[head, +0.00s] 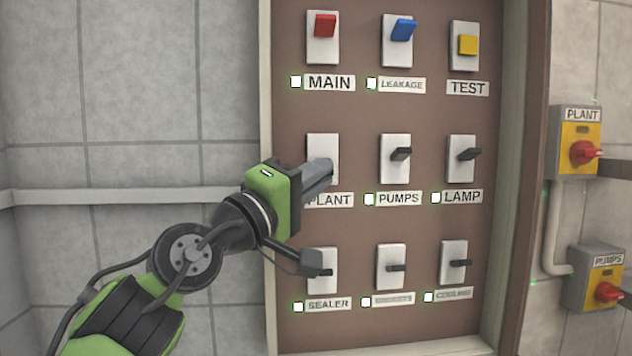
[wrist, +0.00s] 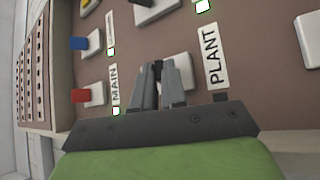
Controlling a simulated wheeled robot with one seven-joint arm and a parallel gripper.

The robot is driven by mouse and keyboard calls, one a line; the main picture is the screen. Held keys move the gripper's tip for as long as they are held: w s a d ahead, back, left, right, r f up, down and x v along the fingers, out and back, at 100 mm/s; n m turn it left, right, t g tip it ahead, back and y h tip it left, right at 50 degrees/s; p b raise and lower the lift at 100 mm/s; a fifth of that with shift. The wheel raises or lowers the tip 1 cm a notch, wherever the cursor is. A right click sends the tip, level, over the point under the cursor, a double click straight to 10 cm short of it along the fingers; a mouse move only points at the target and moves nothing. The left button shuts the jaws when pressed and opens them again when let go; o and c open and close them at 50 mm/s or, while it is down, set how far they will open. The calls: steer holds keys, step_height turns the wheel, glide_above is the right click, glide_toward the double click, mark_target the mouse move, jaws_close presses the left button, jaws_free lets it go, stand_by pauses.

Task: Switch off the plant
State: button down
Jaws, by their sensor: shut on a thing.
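The PLANT switch has a white plate (head: 321,146) in the left column, middle row of the brown panel. Its PLANT label (head: 331,200) is below, partly covered by my gripper. My gripper (head: 328,170) is at this switch, shut on its lever, which the fingers hide in the head view. In the wrist view the fingers (wrist: 163,75) close around a dark piece in front of the white plate (wrist: 181,68). The PLANT label (wrist: 212,56) is right of the fingers. A small dark square (wrist: 222,97) sits at its lower end, where other labels have lit lamps.
Red MAIN (head: 325,25), blue LEAKAGE (head: 403,29) and yellow TEST (head: 467,45) are above. PUMPS (head: 400,154) is close on the right, SEALER (head: 322,272) just below my gripper. A separate PLANT rotary switch (head: 583,152) is on the right wall. The left wall is clear.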

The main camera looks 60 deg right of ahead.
steer(key=c, duration=1.2)
jaws_free()
steer(key=v, duration=1.5)
steer(key=shift+a+f, duration=0.15)
steer(key=shift+a, duration=0.2)
